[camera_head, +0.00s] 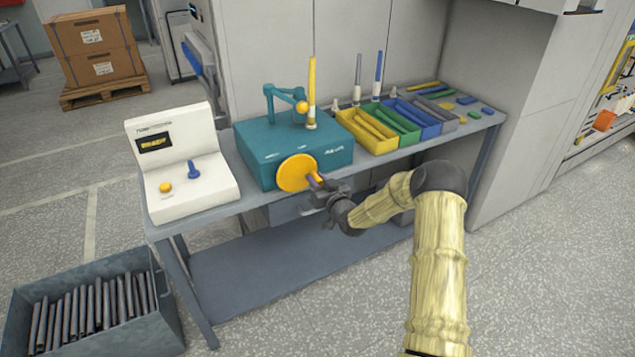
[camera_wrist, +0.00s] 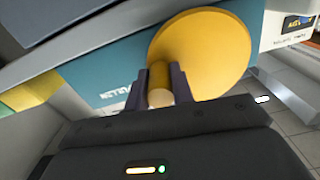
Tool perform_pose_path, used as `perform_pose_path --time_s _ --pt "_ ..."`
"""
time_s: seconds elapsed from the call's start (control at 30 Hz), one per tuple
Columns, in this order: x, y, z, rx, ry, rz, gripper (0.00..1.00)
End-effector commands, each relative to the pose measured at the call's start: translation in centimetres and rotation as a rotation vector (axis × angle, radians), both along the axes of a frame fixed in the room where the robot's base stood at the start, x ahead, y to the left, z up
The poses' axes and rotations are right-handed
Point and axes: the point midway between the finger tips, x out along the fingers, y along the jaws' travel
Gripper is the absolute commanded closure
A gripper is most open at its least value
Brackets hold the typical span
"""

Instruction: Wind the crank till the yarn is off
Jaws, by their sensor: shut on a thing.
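A teal winding machine (camera_head: 260,150) stands on the grey bench. A yellow disc crank (camera_head: 296,173) is on its front face, and it fills the upper middle of the wrist view (camera_wrist: 203,55). My gripper (camera_head: 318,184) is shut on the crank's handle, a short yellow peg (camera_wrist: 160,97) that sits between the two dark fingers in the wrist view. A yellow bobbin (camera_head: 312,85) stands upright on top of the machine, beside a teal guide arm (camera_head: 284,92) with an orange ball. I cannot tell how much yarn is on the bobbin.
A white control box (camera_head: 184,165) with a blue lever and a yellow button stands at the bench's left. Yellow, green and blue trays (camera_head: 368,140) are to the right. A grey crate (camera_head: 150,335) of dark rods is on the floor at left.

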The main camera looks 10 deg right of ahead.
Motion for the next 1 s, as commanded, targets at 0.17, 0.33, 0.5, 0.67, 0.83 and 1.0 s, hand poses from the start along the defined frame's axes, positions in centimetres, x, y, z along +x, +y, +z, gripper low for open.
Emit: perform_pose_path --time_s 0.17,0.33,0.5,0.67,0.83,1.0 --pt "-0.1 0.3 -1.2 0.161 0.053 0.000 0.99" --pt "-0.3 0.7 -1.9 0.316 0.105 0.000 0.99" --pt "-0.5 1.2 -2.4 0.470 0.155 -0.001 0.99" --pt "-0.6 1.8 -2.9 0.615 0.202 0.000 0.99" --pt "-0.9 2.4 -3.3 0.769 0.252 -0.002 0.99" --pt "-1.1 3.2 -3.6 0.923 0.303 0.000 0.99"
